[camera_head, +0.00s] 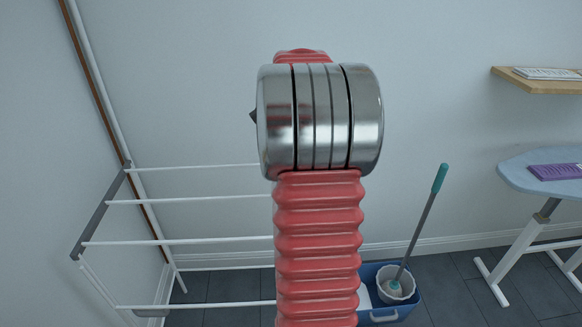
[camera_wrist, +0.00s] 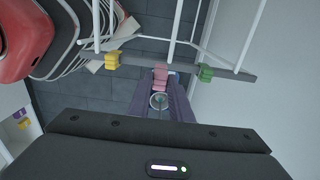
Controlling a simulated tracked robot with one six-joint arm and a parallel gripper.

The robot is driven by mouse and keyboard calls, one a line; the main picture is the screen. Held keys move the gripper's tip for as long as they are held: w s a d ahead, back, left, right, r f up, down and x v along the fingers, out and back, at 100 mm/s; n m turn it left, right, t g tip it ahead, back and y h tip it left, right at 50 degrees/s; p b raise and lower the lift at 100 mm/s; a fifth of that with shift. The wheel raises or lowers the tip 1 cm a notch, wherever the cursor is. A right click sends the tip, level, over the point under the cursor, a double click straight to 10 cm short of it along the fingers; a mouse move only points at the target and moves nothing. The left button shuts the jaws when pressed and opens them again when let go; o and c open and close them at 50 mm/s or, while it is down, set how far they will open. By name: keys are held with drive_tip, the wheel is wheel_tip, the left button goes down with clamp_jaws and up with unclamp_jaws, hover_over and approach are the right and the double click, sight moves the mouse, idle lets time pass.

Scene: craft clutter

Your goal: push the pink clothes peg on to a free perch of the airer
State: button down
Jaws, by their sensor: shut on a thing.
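The pink clothes peg (camera_wrist: 160,73) is in the middle of the wrist view, held at the tips of my gripper (camera_wrist: 162,87), which is shut on it. The peg overlaps the airer's grey end rail (camera_wrist: 132,61) in the picture. I cannot tell whether it touches the rail. A yellow peg (camera_wrist: 112,60) and a green peg (camera_wrist: 205,73) sit at the rail on either side. In the head view, the airer (camera_head: 200,241) stands at the left with white bars. My arm hides its right part, my gripper and the pegs there.
A blue mop bucket (camera_head: 384,315) with a teal-handled mop (camera_head: 424,218) stands right of my arm. An ironing board (camera_head: 525,177) and a wooden shelf (camera_head: 540,86) are farther right. A white wall lies behind the airer. Dark tiled floor shows between them.

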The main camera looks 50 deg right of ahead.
drive_tip(key=shift+f, duration=1.85)
drive_tip(key=shift+f, duration=1.5)
idle(0.4)
drive_tip(key=c, duration=1.5)
unclamp_jaws()
drive_tip(key=shift+c, duration=0.2)
drive_tip(key=shift+r, duration=0.1)
wheel_tip(320, 180, up, 14)
drive_tip(key=shift+f, duration=0.2)
